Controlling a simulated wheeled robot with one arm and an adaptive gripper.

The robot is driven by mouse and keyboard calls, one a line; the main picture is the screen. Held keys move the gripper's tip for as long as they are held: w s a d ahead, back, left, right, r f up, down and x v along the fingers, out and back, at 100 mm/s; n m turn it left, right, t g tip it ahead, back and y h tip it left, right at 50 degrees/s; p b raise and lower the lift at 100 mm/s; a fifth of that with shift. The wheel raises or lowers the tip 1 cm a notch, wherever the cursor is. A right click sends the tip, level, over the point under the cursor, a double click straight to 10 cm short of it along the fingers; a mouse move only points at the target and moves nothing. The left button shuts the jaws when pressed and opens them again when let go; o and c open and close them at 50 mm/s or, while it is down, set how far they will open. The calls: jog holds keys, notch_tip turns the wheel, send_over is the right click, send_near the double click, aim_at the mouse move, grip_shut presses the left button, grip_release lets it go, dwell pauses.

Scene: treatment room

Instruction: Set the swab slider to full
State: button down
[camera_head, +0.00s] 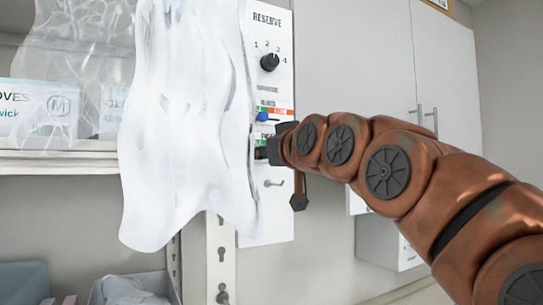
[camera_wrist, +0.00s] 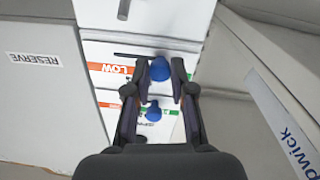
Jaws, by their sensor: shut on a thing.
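A white panel (camera_head: 281,215) carries sliders with coloured label strips. In the wrist view one blue slider knob (camera_wrist: 160,69) sits between the fingertips of my gripper (camera_wrist: 159,74), beside a strip with an orange part marked LOW (camera_wrist: 113,73). My gripper is shut on this knob. A second blue knob (camera_wrist: 153,112) shows nearer the wrist, between the finger bases. In the head view my gripper (camera_head: 272,146) is at the panel's lower slider and hides most of it; the upper slider's blue knob (camera_head: 262,116) is visible. I cannot read which slider is the swab one.
A black dial (camera_head: 269,62) numbered 1 to 4 sits above the sliders, under the word RESERVE. A small handle (camera_head: 274,183) is below. A translucent white sheet (camera_head: 180,120) hangs close on the left, before a shelf (camera_head: 60,162) with glove boxes. Cabinets stand behind.

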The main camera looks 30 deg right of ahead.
jog(key=shift+a, duration=0.15)
jog(key=c, duration=1)
grip_release()
jog(key=shift+a, duration=0.1)
jog(key=s, duration=0.4)
jog(key=s+a, duration=0.1)
jog(key=s, duration=0.7)
jog(key=shift+a, duration=0.25)
